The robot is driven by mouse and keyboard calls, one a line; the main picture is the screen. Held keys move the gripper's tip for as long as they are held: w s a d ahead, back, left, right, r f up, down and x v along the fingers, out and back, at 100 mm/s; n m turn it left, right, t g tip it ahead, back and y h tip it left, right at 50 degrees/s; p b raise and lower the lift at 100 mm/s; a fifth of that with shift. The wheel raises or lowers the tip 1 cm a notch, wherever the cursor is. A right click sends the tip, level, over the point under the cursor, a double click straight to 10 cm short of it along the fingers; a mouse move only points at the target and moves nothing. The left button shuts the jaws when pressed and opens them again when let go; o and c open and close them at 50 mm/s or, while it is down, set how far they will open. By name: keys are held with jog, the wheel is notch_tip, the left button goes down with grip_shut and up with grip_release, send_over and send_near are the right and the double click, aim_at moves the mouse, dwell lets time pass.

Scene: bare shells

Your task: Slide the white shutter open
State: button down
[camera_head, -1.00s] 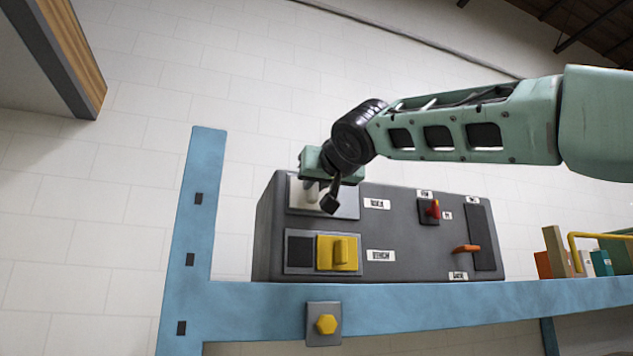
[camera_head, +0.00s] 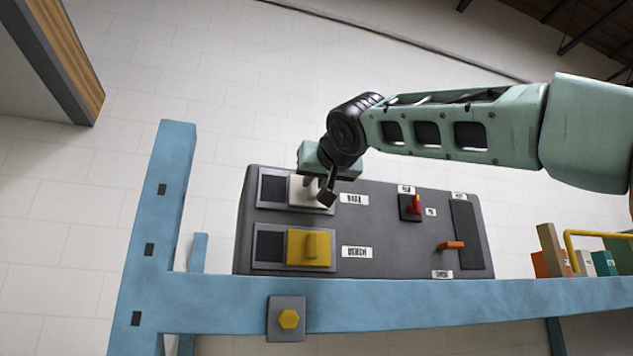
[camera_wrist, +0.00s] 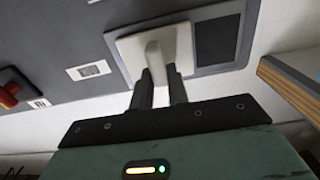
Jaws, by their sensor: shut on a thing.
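The white shutter (camera_head: 299,194) sits in the upper grey frame of a dark panel box. It is at the right end of its frame, with the dark opening (camera_head: 272,189) uncovered on its left. My gripper (camera_head: 322,192) is in front of the shutter and hides part of it. In the wrist view my gripper (camera_wrist: 160,75) has both fingers closed around the white shutter's upright handle (camera_wrist: 155,52). The dark opening also shows in the wrist view (camera_wrist: 217,40), to the right of the shutter.
A yellow shutter (camera_head: 296,252) sits in the frame below, beside its own dark opening. A red switch (camera_head: 414,206) and an orange lever (camera_head: 452,245) are further right on the box. A blue rail (camera_head: 400,304) runs below it. Several small items (camera_head: 575,262) stand at the right.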

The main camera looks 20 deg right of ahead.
jog(key=shift+d, duration=0.2)
jog(key=c, duration=1.4)
grip_release()
jog(key=shift+d, duration=0.2)
jog(key=shift+o, duration=0.2)
jog(key=shift+a, duration=0.15)
jog(key=shift+s+f+b, duration=0.1)
jog(key=shift+s+b, duration=0.25)
jog(key=shift+s, duration=0.1)
jog(key=s+b, duration=0.7)
jog(key=s, duration=0.9)
jog(key=shift+s, duration=0.3)
